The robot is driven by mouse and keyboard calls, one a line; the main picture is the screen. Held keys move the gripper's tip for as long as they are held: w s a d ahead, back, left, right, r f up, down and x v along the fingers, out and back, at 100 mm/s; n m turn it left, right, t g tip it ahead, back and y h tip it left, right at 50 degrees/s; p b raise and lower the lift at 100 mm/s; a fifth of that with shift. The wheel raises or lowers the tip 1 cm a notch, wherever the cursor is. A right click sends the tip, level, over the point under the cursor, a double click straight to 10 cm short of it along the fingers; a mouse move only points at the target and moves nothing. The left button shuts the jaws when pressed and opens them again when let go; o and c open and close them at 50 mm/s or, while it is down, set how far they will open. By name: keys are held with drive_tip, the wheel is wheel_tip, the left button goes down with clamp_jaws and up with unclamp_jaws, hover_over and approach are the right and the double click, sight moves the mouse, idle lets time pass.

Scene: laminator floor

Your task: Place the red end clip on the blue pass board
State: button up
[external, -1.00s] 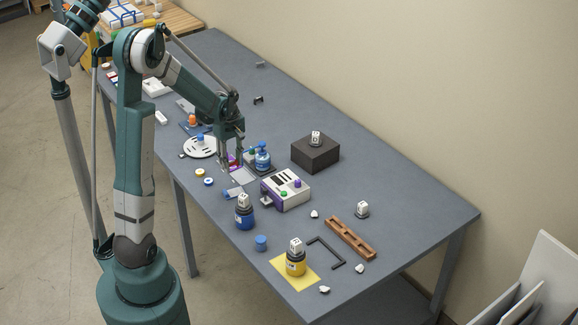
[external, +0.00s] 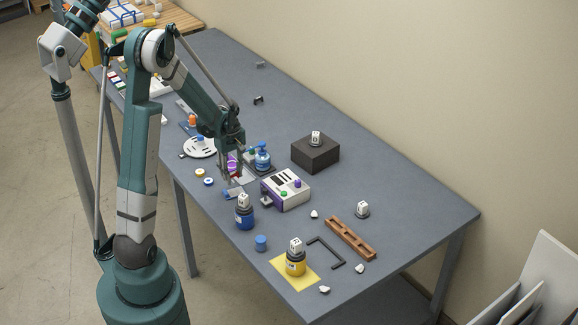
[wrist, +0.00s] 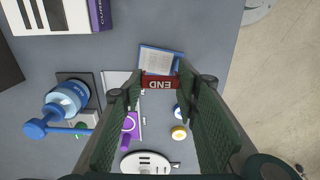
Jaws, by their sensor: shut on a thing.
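The red end clip (wrist: 159,83), marked END, is held between the fingertips of my gripper (wrist: 158,86) in the wrist view. The blue pass board (wrist: 159,61), with a pale printed face, lies just beyond it. The clip overlaps the board's near edge in that view; I cannot tell whether they touch. In the external view my gripper (external: 231,178) is low over the table, close to the board (external: 233,192). The clip is too small there to make out clearly.
A white slotted disc (external: 200,146) lies to the left.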

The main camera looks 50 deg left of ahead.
drive_tip(key=shift+f, duration=0.15)
drive_tip(key=shift+f, duration=1.95)
drive_tip(key=shift+f+b, duration=0.6)
drive_tip(key=shift+b, duration=0.2)
drive_tip(key=o, duration=0.7)
drive_tip(key=shift+r, duration=0.2)
